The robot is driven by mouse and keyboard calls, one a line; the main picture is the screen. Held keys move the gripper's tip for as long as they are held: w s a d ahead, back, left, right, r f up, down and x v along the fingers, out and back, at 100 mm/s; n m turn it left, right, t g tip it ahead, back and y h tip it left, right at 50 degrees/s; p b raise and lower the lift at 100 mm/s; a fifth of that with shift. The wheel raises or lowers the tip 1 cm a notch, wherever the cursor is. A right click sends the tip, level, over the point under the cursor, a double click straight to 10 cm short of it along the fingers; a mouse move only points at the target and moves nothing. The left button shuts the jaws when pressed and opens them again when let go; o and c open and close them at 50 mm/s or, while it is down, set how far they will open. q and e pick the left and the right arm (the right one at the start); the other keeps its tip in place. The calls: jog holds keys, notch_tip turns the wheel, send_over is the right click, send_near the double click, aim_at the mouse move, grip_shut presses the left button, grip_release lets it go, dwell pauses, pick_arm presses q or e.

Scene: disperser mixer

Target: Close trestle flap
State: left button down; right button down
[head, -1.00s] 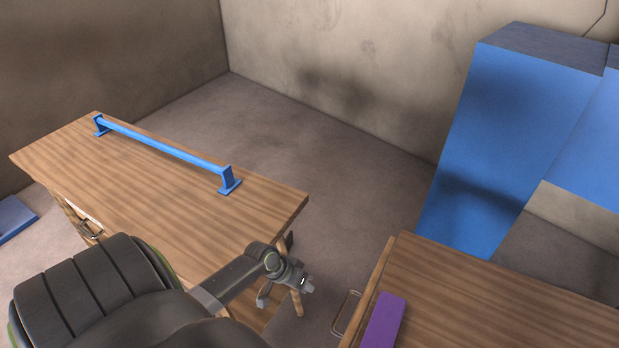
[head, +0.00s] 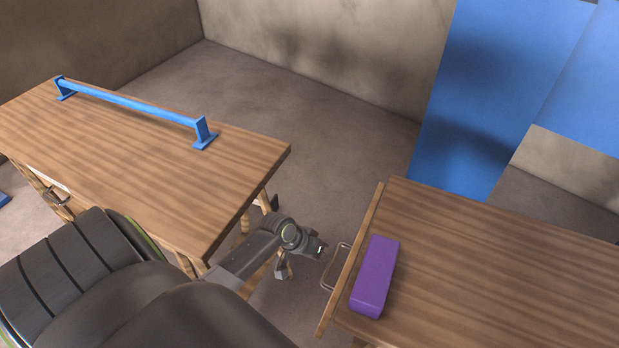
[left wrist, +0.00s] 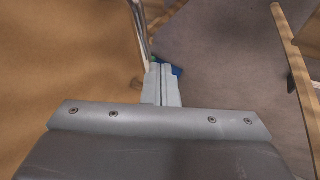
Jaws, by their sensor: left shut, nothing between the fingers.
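A wooden panel (head: 352,260) with a metal loop handle (head: 336,270) runs along the left edge of the right wooden table; I take it as the trestle flap, though I cannot tell how far open it is. My left gripper (head: 284,270) hangs low between the two tables, left of this handle and apart from it. In the left wrist view its fingers (left wrist: 162,86) are shut and empty, close to a metal bar (left wrist: 140,28) in front of a wooden surface (left wrist: 70,60). My right gripper is not in view.
A purple block (head: 375,277) lies on the right table (head: 500,270). The left table (head: 150,150) carries a blue rail (head: 130,103) and has a handle (head: 57,197) on its front. A tall blue cabinet (head: 490,90) stands behind. Floor (head: 330,150) is clear between the tables.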

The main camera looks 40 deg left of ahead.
pick_arm(q)
jog(key=shift+d, duration=0.2)
jog(key=shift+w+d+f, duration=0.2)
jog(key=shift+d+f, duration=0.5)
jog(key=shift+d, duration=0.25)
jog(key=shift+p, duration=0.3)
